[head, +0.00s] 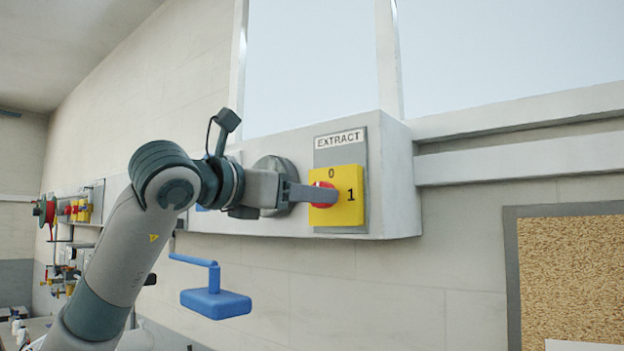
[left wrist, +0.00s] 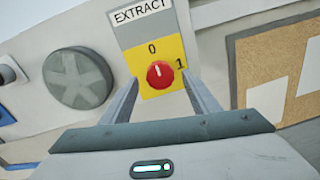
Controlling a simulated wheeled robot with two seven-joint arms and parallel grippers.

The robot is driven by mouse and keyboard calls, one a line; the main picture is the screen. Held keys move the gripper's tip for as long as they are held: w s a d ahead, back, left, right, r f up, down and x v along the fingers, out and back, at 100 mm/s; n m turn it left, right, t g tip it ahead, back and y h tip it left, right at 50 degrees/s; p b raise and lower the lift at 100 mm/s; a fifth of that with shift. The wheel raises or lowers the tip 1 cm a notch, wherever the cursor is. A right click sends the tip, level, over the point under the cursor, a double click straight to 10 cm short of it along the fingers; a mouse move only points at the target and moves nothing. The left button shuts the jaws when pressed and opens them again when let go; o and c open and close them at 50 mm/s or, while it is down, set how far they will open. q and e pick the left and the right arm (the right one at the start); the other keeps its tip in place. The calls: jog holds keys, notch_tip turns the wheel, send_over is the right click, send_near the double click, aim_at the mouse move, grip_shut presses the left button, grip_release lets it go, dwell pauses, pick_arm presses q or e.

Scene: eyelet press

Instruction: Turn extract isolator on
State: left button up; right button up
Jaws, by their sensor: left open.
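The extract isolator is a yellow plate (head: 348,196) with 0 at its top and 1 at its right, under an EXTRACT label (head: 339,139). Its red knob (left wrist: 160,74) has a pale mark that points up toward the 0 in the left wrist view. My left gripper (head: 312,193) is open in front of the plate, its fingers partly hiding the knob in the head view. In the left wrist view the knob shows between the two spread fingertips; I cannot tell whether they touch it. My right gripper is in neither view.
A grey round disc (left wrist: 77,78) is on the same pale housing (head: 400,185), left of the isolator. A blue block on a bar (head: 215,303) hangs below. A cork board (head: 570,270) is at right. Red and yellow fittings (head: 75,210) line the far left wall.

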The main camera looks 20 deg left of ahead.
pick_arm(q)
jog(key=shift+p+x, duration=0.35)
jog(key=shift+x, duration=0.7)
jog(key=shift+c, duration=0.2)
jog(key=c, duration=1)
